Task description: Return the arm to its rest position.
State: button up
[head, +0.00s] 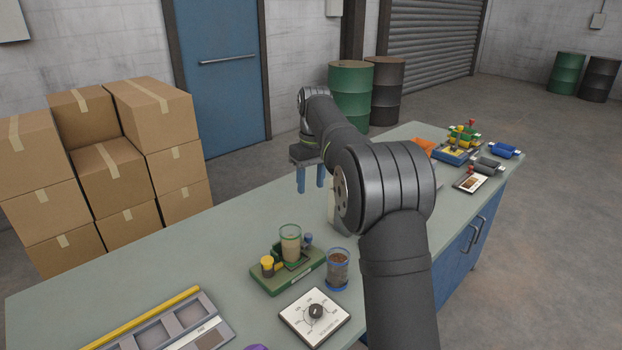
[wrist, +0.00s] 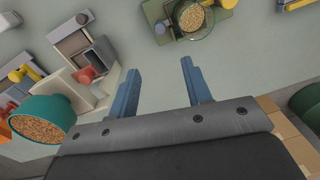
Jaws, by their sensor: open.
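My gripper (head: 311,188) hangs over the far side of the table (head: 130,262) in the head view, its two blue fingers pointing down. In the wrist view my gripper (wrist: 159,66) shows its fingers spread apart, with only bare tabletop between them. It is open and holds nothing. My dark arm reaches across the table and hides part of the tabletop and a pale machine behind it.
A green stand (head: 288,276) with a grain-filled glass, a blue-rimmed jar (head: 338,272), a dial plate (head: 315,318) and a compartment tray (head: 215,325) stand nearer. A teal hopper (wrist: 42,116) of grain is left in the wrist view. Stacked boxes (head: 110,175) stand beyond the table.

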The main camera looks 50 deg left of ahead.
jog(key=shift+r, duration=0.4)
jog(key=shift+f, duration=0.1)
jog(key=f, duration=1.3)
jog(key=shift+s, duration=0.3)
jog(key=o, duration=1.2)
jog(key=s+d+r+m+g+y, duration=0.1)
jog(key=s+d+r+m, duration=0.2)
jog(key=r+m, duration=0.25)
jog(key=s+d+r+m+y, duration=0.25)
jog(key=s+r+m, duration=0.2)
jog(key=r, duration=0.25)
jog(key=s+d+r+m+g+y, duration=0.1)
jog(key=s+d+r+m, duration=0.2)
jog(key=r+m, duration=0.3)
jog(key=x, duration=0.9)
jog(key=shift+w+d+f, duration=0.2)
jog(key=shift+f, duration=0.25)
